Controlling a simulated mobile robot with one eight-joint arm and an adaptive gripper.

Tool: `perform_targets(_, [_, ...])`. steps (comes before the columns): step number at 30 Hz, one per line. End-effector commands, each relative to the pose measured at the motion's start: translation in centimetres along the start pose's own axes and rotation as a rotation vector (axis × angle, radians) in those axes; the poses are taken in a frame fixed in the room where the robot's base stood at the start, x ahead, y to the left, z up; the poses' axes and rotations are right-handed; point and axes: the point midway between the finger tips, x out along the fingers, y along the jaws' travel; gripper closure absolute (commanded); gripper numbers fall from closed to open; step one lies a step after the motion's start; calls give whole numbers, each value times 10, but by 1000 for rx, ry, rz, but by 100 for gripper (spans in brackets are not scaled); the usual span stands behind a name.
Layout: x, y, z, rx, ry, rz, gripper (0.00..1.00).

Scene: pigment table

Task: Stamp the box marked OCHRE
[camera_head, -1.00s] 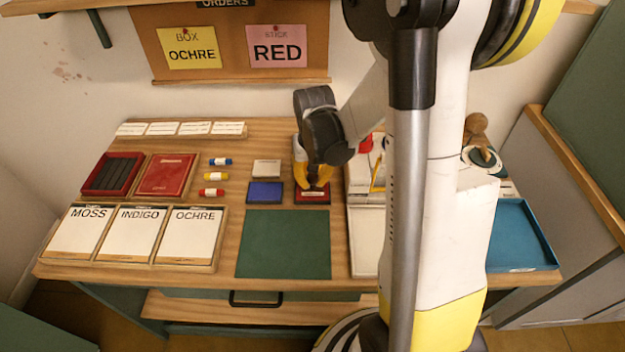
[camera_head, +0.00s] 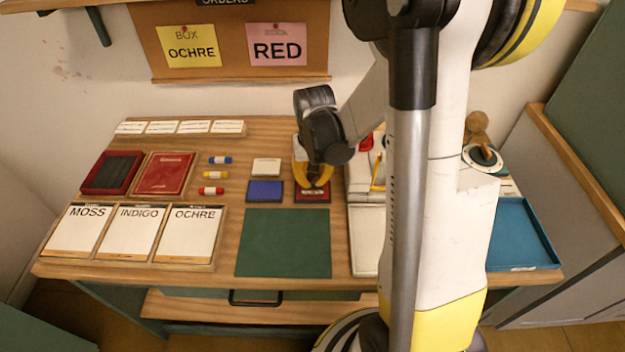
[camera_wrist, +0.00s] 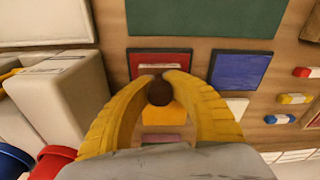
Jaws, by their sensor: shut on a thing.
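My gripper (camera_wrist: 160,86) has its yellow fingers shut on a stamp with a dark round knob (camera_wrist: 160,94). In the head view my gripper (camera_head: 313,184) is low over the red ink pad (camera_head: 312,198) at the back middle of the table. The red pad (camera_wrist: 142,55) also shows in the wrist view, just beyond the knob. A pale lettered strip shows there; the stamp's face is hidden, and I cannot tell whether it touches the pad. The OCHRE box (camera_head: 190,236) lies flat at the front left, right of INDIGO (camera_head: 133,234) and MOSS (camera_head: 80,232).
A blue pad (camera_head: 265,191) lies left of the red one, a pale block (camera_head: 266,167) behind it. A green mat (camera_head: 284,244) lies clear in front. Small coloured sticks (camera_head: 213,175) are to the left. Notes read BOX OCHRE (camera_head: 192,52) and STICK RED (camera_head: 277,50). A blue tray (camera_head: 522,238) is at right.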

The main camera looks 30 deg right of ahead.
Motion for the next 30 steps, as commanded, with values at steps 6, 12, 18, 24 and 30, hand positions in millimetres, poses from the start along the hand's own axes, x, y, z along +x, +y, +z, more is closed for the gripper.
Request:
perform_targets(6, [0, 0, 0, 0, 0, 0, 100])
perform_targets(12, [0, 0, 0, 0, 0, 0, 100])
perform_targets(18, [-5, 0, 0, 0, 0, 0, 100])
perform_targets(24, [-23, 0, -2, 0, 0, 0, 100])
perform_targets(30, [-41, 0, -4, 0, 0, 0, 100])
